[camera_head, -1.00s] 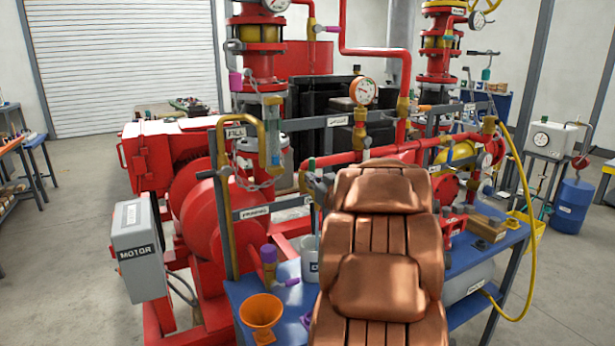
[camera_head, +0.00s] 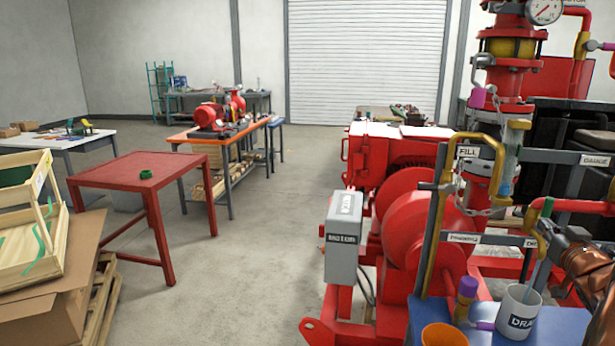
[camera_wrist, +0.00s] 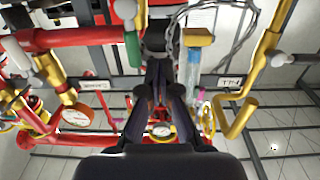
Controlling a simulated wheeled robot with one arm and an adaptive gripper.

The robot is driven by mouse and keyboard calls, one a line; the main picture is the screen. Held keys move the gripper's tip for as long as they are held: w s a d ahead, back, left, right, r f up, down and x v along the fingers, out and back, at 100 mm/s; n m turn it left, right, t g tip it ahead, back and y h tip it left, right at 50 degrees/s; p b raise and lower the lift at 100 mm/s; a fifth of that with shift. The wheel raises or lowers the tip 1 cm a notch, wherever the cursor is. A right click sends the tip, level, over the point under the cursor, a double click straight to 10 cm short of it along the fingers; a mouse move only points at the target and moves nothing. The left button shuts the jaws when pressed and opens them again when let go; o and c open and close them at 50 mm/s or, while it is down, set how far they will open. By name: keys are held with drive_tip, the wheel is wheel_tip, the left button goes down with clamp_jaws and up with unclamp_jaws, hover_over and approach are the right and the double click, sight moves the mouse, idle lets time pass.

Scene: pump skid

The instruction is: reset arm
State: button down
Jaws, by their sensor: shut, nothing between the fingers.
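My gripper (camera_wrist: 160,75) shows in the wrist view, its two dark fingers together and empty in the middle. Around it in that view are red and yellow pipes (camera_wrist: 237,122), a pressure gauge (camera_wrist: 77,115) and a clear tube (camera_wrist: 193,72); whether the fingers touch any of them I cannot tell. The wrist view looks upside down. In the head view a copper-coloured part of my arm (camera_head: 592,265) shows at the right edge, beside the pump skid's pipes. The fingers are not clear there.
The red pump (camera_head: 425,220) and grey motor box (camera_head: 344,235) stand left of my arm. A white drain cup (camera_head: 519,308) and orange funnel (camera_head: 443,336) are at the bottom. A red table (camera_head: 135,168) and wooden crate (camera_head: 30,255) stand left. Floor between is clear.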

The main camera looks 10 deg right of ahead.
drive_tip(key=s+a+f+g+y, duration=0.1)
drive_tip(key=s+a+f+g, duration=0.25)
drive_tip(key=a, duration=0.45)
drive_tip(key=s+a+f+g, duration=0.3)
drive_tip(key=a+f+g, duration=0.15)
drive_tip(key=a, duration=0.35)
drive_tip(key=s+a+f+g+y, duration=0.1)
drive_tip(key=s+a+f+g, duration=0.2)
drive_tip(key=a+f, duration=0.3)
drive_tip(key=s+a+f+n+g+y, duration=0.1)
drive_tip(key=s+a+n+g+y, duration=0.1)
drive_tip(key=s+a, duration=0.8)
drive_tip(key=s+a+f+n+g+y, duration=0.1)
drive_tip(key=s+a+g, duration=0.4)
drive_tip(key=s+a, duration=0.6)
drive_tip(key=shift+s+a+f+n+g+y, duration=0.25)
drive_tip(key=shift+s+f+n+g+y, duration=0.1)
drive_tip(key=shift+s+n+y, duration=0.15)
drive_tip(key=shift+d, duration=0.15)
